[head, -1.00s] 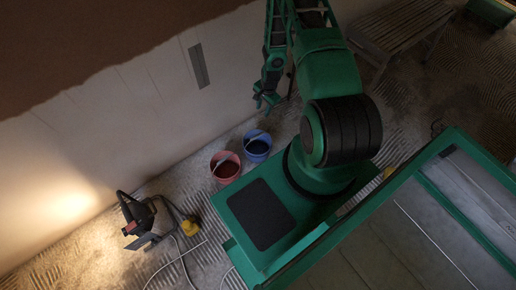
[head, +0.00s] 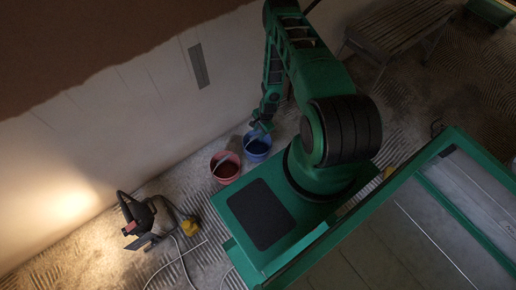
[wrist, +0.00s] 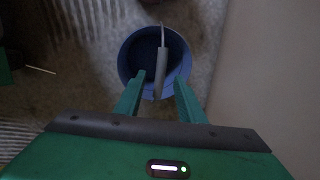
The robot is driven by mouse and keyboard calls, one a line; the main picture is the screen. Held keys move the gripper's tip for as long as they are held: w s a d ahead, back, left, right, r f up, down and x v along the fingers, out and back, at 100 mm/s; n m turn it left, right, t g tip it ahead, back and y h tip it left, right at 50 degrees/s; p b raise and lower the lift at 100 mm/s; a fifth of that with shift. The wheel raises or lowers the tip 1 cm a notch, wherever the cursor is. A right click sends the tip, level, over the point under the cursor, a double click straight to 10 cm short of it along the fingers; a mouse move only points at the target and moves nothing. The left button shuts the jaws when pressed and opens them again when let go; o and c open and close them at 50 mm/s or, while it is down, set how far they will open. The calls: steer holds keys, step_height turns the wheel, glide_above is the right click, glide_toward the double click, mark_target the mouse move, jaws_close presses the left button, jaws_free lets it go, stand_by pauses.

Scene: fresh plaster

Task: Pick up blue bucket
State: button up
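The blue bucket (head: 257,148) stands upright on the floor, next to a red bucket, in the head view. In the wrist view the blue bucket (wrist: 181,73) is seen from above, with a grey handle (wrist: 161,62) running across its opening. My gripper (wrist: 158,88) is open, with its two green fingers apart on either side of the handle's near end. In the head view my gripper (head: 261,126) is at the blue bucket's far rim. I cannot tell whether the fingers touch the handle or rim.
The red bucket (head: 226,166) stands close to the left of the blue one. A work lamp (head: 140,216) with a cable lies on the floor at lower left. The wall rises behind the buckets. A wooden bench (head: 398,30) stands at the upper right.

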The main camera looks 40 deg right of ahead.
mark_target(258, 135)
steer(key=shift+w+a+f, duration=0.1)
steer(key=shift+w+f, duration=0.05)
steer(key=shift+f, duration=0.65)
steer(key=shift+w+a+f, duration=0.1)
steer(key=shift+w+f, duration=0.05)
steer(key=shift+f, duration=0.7)
steer(key=shift+w+a+f, duration=0.1)
steer(key=shift+w+f, duration=0.05)
steer(key=shift+f, duration=0.65)
jaws_close()
